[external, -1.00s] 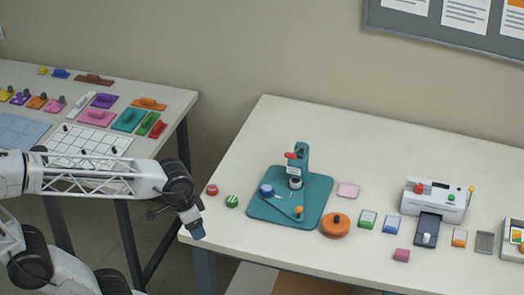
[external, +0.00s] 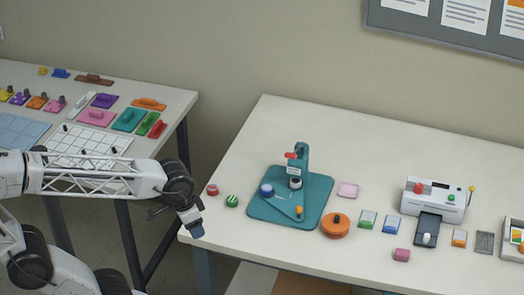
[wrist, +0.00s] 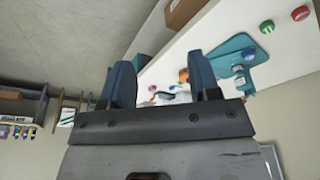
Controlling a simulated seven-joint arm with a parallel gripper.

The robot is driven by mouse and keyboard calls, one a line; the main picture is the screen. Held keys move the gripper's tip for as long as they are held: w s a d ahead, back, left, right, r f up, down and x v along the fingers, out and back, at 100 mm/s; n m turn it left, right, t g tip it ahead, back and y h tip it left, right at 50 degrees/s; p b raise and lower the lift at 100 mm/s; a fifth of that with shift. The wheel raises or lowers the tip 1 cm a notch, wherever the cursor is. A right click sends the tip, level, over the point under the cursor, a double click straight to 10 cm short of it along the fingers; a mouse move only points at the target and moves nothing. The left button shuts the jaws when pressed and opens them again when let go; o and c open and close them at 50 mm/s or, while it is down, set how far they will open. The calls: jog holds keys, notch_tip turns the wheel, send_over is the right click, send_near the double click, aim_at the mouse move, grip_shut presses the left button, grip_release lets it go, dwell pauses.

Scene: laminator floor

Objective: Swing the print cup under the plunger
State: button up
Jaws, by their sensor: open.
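A teal press (external: 302,158) stands on a teal base plate (external: 318,190) on the right-hand table, with a red part near the top of its post. A dark-topped white cylinder (external: 295,183) sits below its head. A blue round cup (external: 266,190) is on the plate to the left, and an orange knob (external: 299,211) is at the front; which part is the print cup is not certain. My gripper (external: 195,231) is at the table's left front corner, apart from the press. In the wrist view my gripper (wrist: 162,78) is open and empty, and the press base (wrist: 222,58) shows beyond it.
Red (external: 212,189) and green (external: 232,201) round pieces lie between my gripper and the press. An orange round pot (external: 335,226) stands just right of the plate. A white machine (external: 437,199) is further right. The table's left front is mostly clear.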

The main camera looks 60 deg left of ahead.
jog(key=shift+w+a+r, duration=0.1)
jog(key=shift+w+a, duration=0.05)
jog(key=shift+w, duration=0.5)
jog(key=n+g+y, duration=0.4)
jog(key=n, duration=0.1)
send_over(300, 208)
jog(key=w+d, duration=0.1)
jog(key=d, duration=0.1)
jog(key=f, duration=1.5)
jog(key=shift+w+d+f, duration=0.2)
jog(key=shift+f, duration=0.1)
jog(key=shift+f, duration=0.1)
jog(key=shift+x, duration=3.8)
jog(key=shift+s, duration=0.2)
